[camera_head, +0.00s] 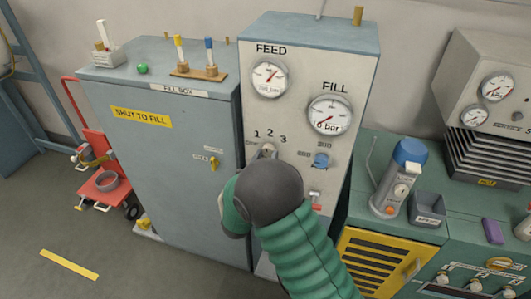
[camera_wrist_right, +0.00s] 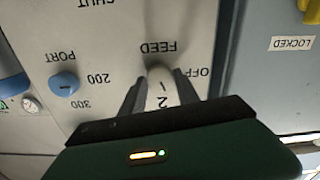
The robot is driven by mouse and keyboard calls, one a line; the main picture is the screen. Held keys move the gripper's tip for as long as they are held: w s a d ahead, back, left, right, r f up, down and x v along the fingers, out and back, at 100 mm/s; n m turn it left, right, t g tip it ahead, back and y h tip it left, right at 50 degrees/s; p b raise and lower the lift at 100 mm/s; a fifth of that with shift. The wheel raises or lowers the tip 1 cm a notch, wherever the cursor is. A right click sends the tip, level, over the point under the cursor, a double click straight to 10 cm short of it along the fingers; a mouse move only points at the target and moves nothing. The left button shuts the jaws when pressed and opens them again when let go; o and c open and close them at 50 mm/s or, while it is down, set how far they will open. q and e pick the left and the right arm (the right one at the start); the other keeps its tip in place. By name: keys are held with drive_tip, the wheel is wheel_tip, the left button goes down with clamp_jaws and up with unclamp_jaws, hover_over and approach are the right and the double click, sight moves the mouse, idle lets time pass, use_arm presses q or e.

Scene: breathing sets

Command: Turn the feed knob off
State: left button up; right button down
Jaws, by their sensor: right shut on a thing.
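The feed knob (camera_wrist_right: 160,78) is a pale knob on the light grey panel (camera_wrist_right: 95,35). In the right wrist view the lettering is upside down, with FEED by the knob, OFF on its right and the numbers 1 and 2 at it. My right gripper (camera_wrist_right: 160,90) is shut on this knob, one dark finger on each side. In the head view the knob (camera_head: 267,150) shows only in part below the numbers 1, 2, 3, above my dark round wrist. Its exact setting is hard to tell. My left gripper is not in view.
A blue port knob (camera_head: 321,160) sits right of the feed knob, below the FEED gauge (camera_head: 269,78) and FILL gauge (camera_head: 329,113). The grey fill box (camera_head: 160,150) stands on the left. A green bench (camera_head: 430,230) with a blue-topped device (camera_head: 397,180) is on the right.

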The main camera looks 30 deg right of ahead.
drive_tip(key=n+p, duration=0.3)
drive_tip(key=shift+r+n, duration=0.25)
drive_tip(key=shift+n, duration=0.15)
drive_tip(key=n+p, duration=0.2)
drive_tip(key=n, duration=0.1)
drive_tip(key=shift+n+p, duration=0.3)
drive_tip(key=n+p, duration=0.2)
drive_tip(key=n, duration=0.2)
drive_tip(key=shift+a+f+p, duration=0.1)
drive_tip(key=shift+p, duration=0.2)
drive_tip(key=shift+f+n+p, duration=0.15)
drive_tip(key=shift+n+p, duration=0.4)
drive_tip(key=shift+n, duration=0.65)
drive_tip(key=c, duration=1.3)
unclamp_jaws()
drive_tip(key=o, duration=0.4)
drive_tip(key=shift+w+f, duration=0.1)
drive_tip(key=shift+w, duration=0.1)
